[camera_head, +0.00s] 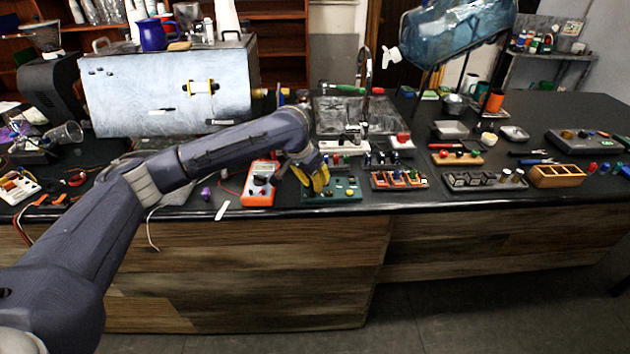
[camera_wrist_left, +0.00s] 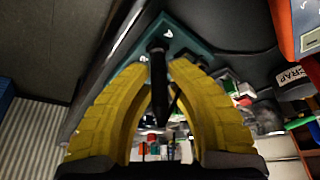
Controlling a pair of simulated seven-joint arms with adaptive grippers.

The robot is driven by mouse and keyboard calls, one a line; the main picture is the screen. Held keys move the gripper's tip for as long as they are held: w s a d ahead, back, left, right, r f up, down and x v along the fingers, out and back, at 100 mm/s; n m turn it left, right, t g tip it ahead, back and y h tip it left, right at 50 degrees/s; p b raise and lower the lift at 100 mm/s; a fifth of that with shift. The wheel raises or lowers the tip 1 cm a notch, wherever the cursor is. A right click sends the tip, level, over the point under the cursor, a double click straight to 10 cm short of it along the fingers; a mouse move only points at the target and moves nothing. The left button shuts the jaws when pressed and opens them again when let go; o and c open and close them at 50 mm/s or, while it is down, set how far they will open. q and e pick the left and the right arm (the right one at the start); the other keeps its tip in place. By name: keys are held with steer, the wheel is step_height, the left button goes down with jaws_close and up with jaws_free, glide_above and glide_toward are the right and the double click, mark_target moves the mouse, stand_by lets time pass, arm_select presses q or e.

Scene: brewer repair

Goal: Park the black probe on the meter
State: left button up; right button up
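The meter (camera_head: 260,183) is an orange handheld unit lying near the counter's front edge; its orange corner shows at upper right in the left wrist view (camera_wrist_left: 287,28). My left gripper (camera_head: 319,182) has yellow fingers and is just right of the meter, over a green board (camera_head: 345,190). In the left wrist view, the black probe (camera_wrist_left: 158,88) is between the fingertips, which appear closed on its sides. Its far end is over the teal-green board (camera_wrist_left: 185,38); I cannot tell whether it touches it. My right gripper is not in view.
An orange-red switch block (camera_head: 398,180) and a tray of dark parts (camera_head: 484,180) are to the right. A white strip (camera_head: 222,210) and a red cable (camera_head: 230,190) lie left of the meter. A large metal brewer (camera_head: 165,95) stands behind my left arm.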

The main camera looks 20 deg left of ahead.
arm_select(q)
steer(key=o, duration=0.4)
steer(key=shift+c, duration=0.2)
steer(key=shift+r, duration=0.1)
steer(key=v, duration=1.2)
steer(key=shift+w+r, duration=0.1)
steer(key=shift+r, duration=0.05)
